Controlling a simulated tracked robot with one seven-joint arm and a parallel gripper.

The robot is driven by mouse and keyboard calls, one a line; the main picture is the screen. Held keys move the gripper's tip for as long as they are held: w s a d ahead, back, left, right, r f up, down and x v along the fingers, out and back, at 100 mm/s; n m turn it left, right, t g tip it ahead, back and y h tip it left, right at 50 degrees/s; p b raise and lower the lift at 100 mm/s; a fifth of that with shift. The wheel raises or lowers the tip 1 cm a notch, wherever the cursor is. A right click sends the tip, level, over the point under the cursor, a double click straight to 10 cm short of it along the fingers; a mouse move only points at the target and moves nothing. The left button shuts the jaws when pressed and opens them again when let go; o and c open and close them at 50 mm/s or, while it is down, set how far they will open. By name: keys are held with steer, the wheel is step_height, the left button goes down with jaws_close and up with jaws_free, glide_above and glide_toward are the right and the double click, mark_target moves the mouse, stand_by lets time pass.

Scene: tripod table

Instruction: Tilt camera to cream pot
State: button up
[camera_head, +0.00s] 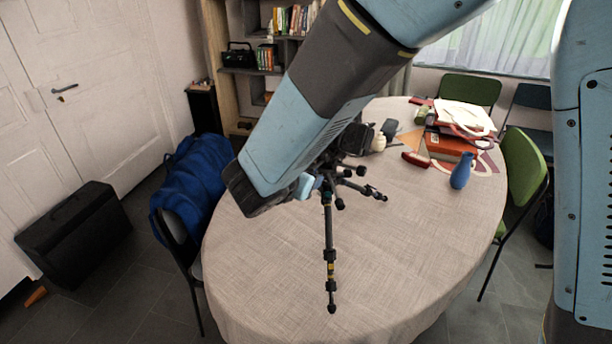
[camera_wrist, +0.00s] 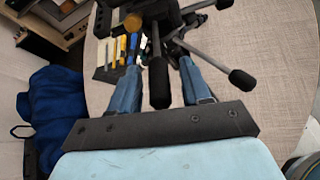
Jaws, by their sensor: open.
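A black tripod (camera_head: 329,235) stands on the oval table, with a dark camera (camera_head: 357,138) on its head, partly hidden behind my arm. A small cream pot (camera_head: 378,143) stands just right of the camera. In the wrist view, a black tripod handle (camera_wrist: 159,82) points toward me between the two blue fingers of my gripper (camera_wrist: 160,72). The gripper is open around the handle; I cannot tell whether either finger touches it. In the head view my arm hides most of the gripper. The cream pot cannot be made out in the wrist view.
Other tripod knobs and handles (camera_wrist: 241,80) stick out to the right of my gripper.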

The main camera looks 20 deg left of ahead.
steer(key=v, duration=1.2)
steer(key=shift+s+r, duration=0.1)
steer(key=shift+r, duration=0.05)
